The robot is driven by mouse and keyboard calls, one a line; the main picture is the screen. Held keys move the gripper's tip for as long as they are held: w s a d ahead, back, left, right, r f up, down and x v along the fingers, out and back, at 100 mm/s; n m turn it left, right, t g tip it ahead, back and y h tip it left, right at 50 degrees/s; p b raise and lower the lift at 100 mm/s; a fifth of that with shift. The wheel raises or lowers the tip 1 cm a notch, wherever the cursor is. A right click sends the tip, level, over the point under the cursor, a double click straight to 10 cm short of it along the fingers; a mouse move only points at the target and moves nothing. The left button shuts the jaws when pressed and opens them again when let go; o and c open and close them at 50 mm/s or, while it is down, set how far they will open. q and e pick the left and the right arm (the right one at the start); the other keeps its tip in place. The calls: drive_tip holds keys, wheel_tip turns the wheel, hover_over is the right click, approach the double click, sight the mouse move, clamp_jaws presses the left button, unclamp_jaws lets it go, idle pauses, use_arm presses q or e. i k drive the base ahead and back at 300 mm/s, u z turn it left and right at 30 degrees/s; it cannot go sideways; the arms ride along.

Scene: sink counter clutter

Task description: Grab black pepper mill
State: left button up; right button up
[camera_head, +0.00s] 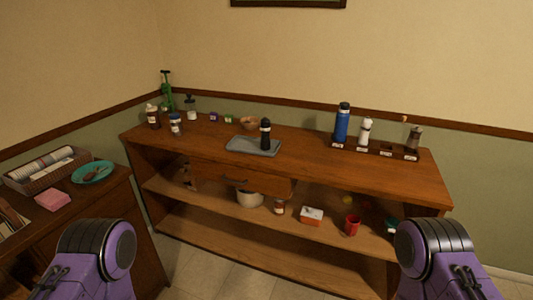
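A dark, slim upright object that looks like the black pepper mill (265,136) stands on a grey tray (240,147) near the middle of the wooden counter. It has a narrowed waist and a rounded top. Nothing touches it apart from the tray. Two purple and black parts of my own arms show at the bottom left and bottom right. Neither of my grippers is in view, so I cannot see their fingers.
A rack (345,149) at the right holds a blue bottle (342,124), a white mill (365,133) and a grey-brown grinder (413,138). Jars (153,117) stand at the left, a bowl (249,122) behind the tray. Counter is clear between tray and rack.

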sight(265, 143)
drive_tip(key=z, duration=0.75)
drive_tip(key=i, duration=1.15)
drive_tip(key=u, duration=0.15)
